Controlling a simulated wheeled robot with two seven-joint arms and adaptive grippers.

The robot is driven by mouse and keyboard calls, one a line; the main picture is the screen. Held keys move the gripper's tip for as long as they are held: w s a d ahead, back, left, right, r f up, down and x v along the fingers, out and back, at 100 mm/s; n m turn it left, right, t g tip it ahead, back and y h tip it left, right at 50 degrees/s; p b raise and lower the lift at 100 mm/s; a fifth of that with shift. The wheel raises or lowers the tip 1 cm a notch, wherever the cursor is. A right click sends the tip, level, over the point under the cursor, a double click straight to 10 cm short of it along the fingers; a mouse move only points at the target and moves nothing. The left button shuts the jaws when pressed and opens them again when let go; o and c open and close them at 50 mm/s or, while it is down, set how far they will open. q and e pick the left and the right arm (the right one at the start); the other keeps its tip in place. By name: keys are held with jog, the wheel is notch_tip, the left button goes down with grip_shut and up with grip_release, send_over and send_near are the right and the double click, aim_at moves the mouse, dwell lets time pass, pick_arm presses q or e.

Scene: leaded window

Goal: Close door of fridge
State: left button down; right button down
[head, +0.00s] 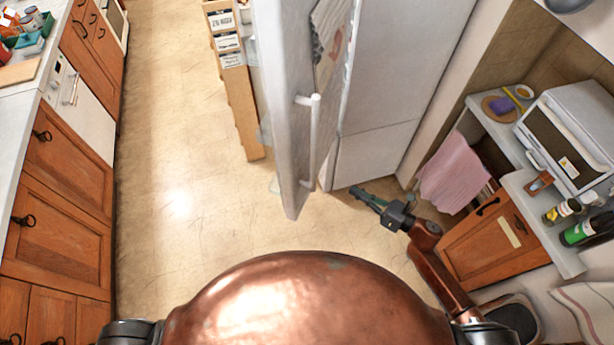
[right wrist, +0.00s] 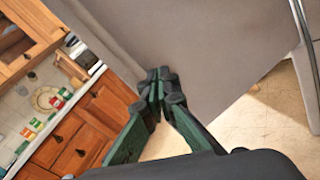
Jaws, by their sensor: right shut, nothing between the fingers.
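The light grey fridge door (head: 283,110) stands open in the head view, seen nearly edge-on, with its free edge toward me. Its white bar handle (head: 314,140) is on the right-hand face. The grey fridge body (head: 395,70) is to the right behind it. My right gripper (head: 362,195) is low, to the right of the door's lower end and apart from the handle. In the right wrist view its fingertips (right wrist: 158,92) are together and empty in front of a grey panel (right wrist: 200,45). Whether they touch the panel cannot be told. My left gripper is out of view.
A wooden rack (head: 237,95) stands left of the door. Wooden cabinets (head: 65,170) line the left side. On the right are a counter with a white oven (head: 575,135), a pink towel (head: 455,172) and a wooden cabinet (head: 495,240). The floor (head: 180,200) between is clear.

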jog(key=s+a+r+n+g+y, duration=0.2)
jog(key=s+a+r+n+g, duration=0.25)
jog(key=r+n, duration=0.25)
jog(key=p, duration=0.4)
send_near(294, 177)
jog(key=shift+n+t, duration=0.3)
jog(key=shift+t, duration=0.15)
jog(key=x, duration=0.5)
jog(key=shift+s+a, duration=0.1)
jog(key=shift+a, duration=0.25)
jog(key=shift+w+a+f, duration=0.15)
jog(key=shift+w+a, duration=0.1)
jog(key=shift+a, duration=0.35)
jog(key=shift+a, duration=0.1)
